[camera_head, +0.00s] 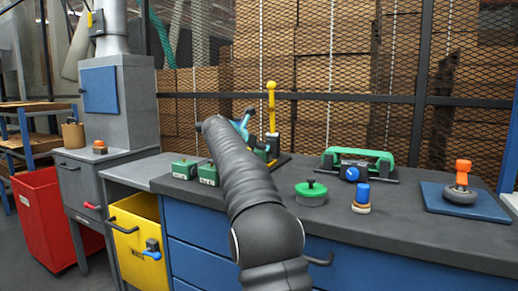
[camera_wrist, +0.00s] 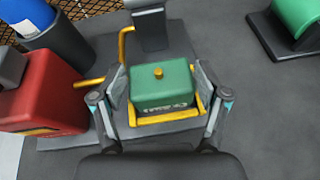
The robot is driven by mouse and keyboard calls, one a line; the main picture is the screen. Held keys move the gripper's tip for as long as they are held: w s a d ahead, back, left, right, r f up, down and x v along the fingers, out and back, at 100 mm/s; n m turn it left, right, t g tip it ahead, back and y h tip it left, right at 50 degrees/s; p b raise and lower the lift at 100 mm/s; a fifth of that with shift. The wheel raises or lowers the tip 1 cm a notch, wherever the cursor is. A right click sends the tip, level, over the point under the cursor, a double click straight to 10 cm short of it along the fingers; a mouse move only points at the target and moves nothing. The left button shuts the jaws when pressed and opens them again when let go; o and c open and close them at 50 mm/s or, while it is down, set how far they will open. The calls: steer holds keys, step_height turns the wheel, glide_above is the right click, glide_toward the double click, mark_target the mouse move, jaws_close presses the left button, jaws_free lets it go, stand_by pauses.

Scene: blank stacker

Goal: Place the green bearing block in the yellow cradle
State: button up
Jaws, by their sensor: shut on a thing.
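The green bearing block (camera_wrist: 162,90), with a small gold knob on top and pale markings on its near face, is between the fingers of my gripper (camera_wrist: 161,86) in the wrist view. My gripper is shut on it from the left and right sides. Yellow bars of the cradle (camera_wrist: 168,118) show along the block's near and right sides. I cannot tell whether the block rests on the cradle or is held just above it. In the head view my arm hides most of this spot, beside the upright yellow-handled tool (camera_head: 271,105).
Two other green blocks (camera_head: 184,168) stand on the bench's left end. A green-lidded round pot (camera_head: 311,193), a blue-topped knob piece (camera_head: 361,197) and a green-handled fixture (camera_head: 357,165) are to the right. In the wrist view, a red block (camera_wrist: 45,95) stands close left.

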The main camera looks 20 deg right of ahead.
steer(key=o, duration=1.8)
steer(key=shift+f, duration=0.1)
steer(key=shift+r, duration=0.2)
steer(key=v, duration=1.2)
